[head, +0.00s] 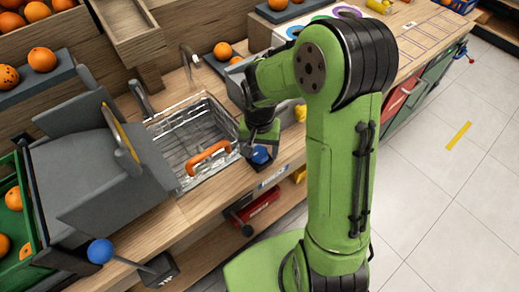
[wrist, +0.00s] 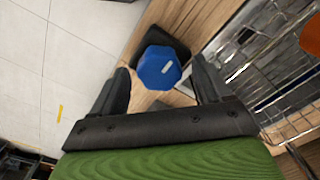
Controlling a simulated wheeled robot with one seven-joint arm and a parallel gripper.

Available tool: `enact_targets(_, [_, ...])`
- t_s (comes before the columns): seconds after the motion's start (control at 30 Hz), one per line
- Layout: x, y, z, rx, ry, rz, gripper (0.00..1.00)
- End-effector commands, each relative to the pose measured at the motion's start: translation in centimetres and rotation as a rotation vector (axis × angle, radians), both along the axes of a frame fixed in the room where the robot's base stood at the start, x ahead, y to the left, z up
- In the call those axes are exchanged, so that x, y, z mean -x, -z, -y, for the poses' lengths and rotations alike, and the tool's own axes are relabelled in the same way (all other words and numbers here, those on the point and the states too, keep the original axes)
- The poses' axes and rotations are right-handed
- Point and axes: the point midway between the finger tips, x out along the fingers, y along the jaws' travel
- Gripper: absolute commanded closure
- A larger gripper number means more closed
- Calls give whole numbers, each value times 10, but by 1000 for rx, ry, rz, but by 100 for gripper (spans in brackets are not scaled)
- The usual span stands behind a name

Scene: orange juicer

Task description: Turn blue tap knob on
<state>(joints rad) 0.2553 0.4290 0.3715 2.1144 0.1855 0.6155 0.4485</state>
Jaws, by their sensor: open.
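The blue tap knob (head: 260,155) sits on a dark base on the wooden counter, just right of the sink's wire basket. In the wrist view the blue knob (wrist: 159,67) is many-sided with a small pale mark on top. My gripper (head: 259,140) is directly over the knob in the head view. In the wrist view my gripper (wrist: 160,85) is open, with one dark finger on each side of the knob. I cannot tell whether either finger touches it. The tap spout (head: 188,58) rises behind the sink.
A wire basket (head: 187,134) with an orange handle (head: 208,158) stands in the sink close beside my gripper. A grey juicer (head: 95,165) with a blue-ended lever (head: 101,251) is at the left. Tiled floor (head: 440,190) lies open at the right.

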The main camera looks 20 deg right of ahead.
Motion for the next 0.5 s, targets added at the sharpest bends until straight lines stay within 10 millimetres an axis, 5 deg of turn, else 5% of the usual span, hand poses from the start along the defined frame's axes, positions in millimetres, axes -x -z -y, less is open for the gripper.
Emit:
enact_targets(0.23, [0,0,0,0,0,0,24])
enact_targets(0.5, [0,0,0,0,0,0,65])
